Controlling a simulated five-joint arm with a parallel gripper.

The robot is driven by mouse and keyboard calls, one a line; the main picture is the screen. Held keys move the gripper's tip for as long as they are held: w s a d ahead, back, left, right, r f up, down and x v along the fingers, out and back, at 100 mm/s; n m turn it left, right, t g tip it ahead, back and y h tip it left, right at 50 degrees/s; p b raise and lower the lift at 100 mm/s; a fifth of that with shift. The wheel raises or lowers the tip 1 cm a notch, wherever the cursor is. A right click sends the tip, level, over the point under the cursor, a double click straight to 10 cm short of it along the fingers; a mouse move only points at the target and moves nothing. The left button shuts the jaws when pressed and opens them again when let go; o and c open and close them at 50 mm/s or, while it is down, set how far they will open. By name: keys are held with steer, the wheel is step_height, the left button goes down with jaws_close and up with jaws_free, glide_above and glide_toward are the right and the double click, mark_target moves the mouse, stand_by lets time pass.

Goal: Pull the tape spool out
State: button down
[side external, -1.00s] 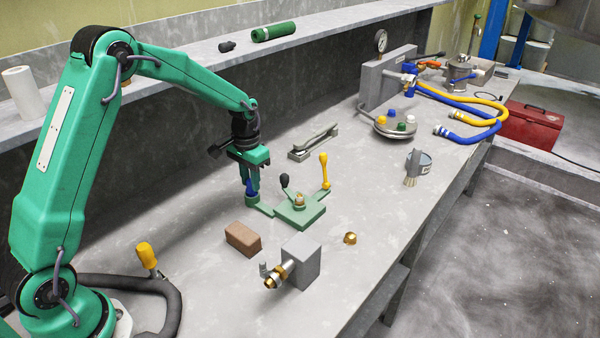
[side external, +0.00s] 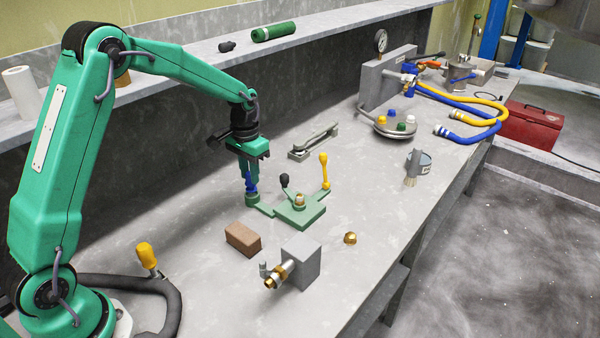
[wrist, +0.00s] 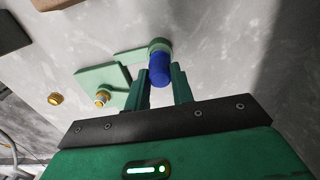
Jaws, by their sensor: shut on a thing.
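The blue cylinder that I take for the tape spool (side external: 250,185) stands upright at the green round socket (side external: 252,198) on the left arm of the green fixture (side external: 300,212). My gripper (side external: 250,176) points down over the socket and is shut on the spool. In the wrist view the spool (wrist: 160,72) shows between the two green fingers, with the socket ring (wrist: 158,45) just beyond it. A good length of blue shows below the fingers. I cannot tell whether the spool's lower end is still inside the socket.
The fixture carries a black-knobbed lever (side external: 285,181) and a yellow handle (side external: 324,172) close to the right of my gripper. A brown block (side external: 242,238) and a grey box with a brass fitting (side external: 301,262) sit in front. The bench behind my gripper is mostly clear.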

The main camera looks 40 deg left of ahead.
steer(key=shift+r, duration=1.35)
steer(key=shift+d, duration=0.1)
